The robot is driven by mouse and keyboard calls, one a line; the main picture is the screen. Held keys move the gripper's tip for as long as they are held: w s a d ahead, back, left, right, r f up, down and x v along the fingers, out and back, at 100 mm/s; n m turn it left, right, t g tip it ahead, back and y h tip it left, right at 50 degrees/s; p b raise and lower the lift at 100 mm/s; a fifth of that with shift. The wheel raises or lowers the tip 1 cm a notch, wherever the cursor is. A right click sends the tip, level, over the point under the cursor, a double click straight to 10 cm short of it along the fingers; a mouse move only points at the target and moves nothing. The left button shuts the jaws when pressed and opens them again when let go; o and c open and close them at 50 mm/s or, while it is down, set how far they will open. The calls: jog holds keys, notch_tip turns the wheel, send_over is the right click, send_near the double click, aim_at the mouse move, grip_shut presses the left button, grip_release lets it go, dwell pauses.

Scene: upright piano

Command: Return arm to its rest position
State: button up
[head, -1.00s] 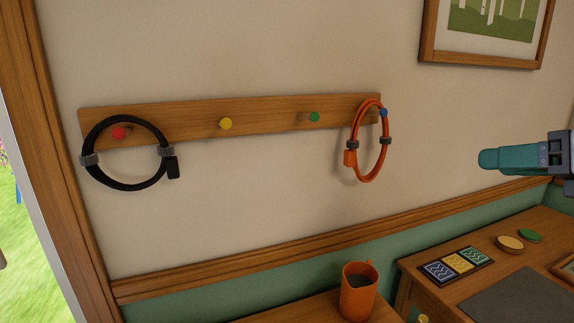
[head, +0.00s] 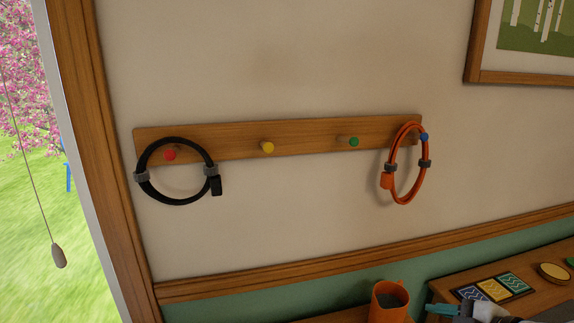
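My gripper (head: 432,308) shows at the bottom right of the head view, just right of the orange mug, with teal fingers and a grey body partly cut off by the lower edge. Its fingers are seen from the side and small, so I cannot tell whether they are open or shut. I see nothing held in it. It is well below the wooden peg rail (head: 310,137) and apart from it.
A black cable coil (head: 157,190) hangs on the red peg and an orange cable coil (head: 393,193) on the blue peg. The yellow peg (head: 267,147) and green peg (head: 354,141) are bare. An orange mug (head: 388,302) and patterned cards (head: 492,290) are near my gripper.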

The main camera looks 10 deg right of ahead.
jog(key=s+a+f+m+g+p, duration=0.1)
jog(key=s+a+f+m+g, duration=0.1)
jog(key=s+a+f+m, duration=0.25)
jog(key=s+a+f+m+g+p, duration=0.1)
jog(key=s+a+f+m+g, duration=0.15)
jog(key=s+f, duration=0.4)
jog(key=s+d+f+m+g+h+p, duration=0.1)
jog(key=s+f+m+g, duration=0.3)
jog(key=s+f, duration=0.5)
jog(key=s+m+h, duration=0.1)
jog(key=s+m, duration=0.1)
jog(key=s, duration=0.1)
jog(key=shift+s+f+h, duration=0.25)
jog(key=shift+s+h, duration=0.05)
jog(key=shift+h, duration=0.1)
jog(key=shift+g, duration=0.25)
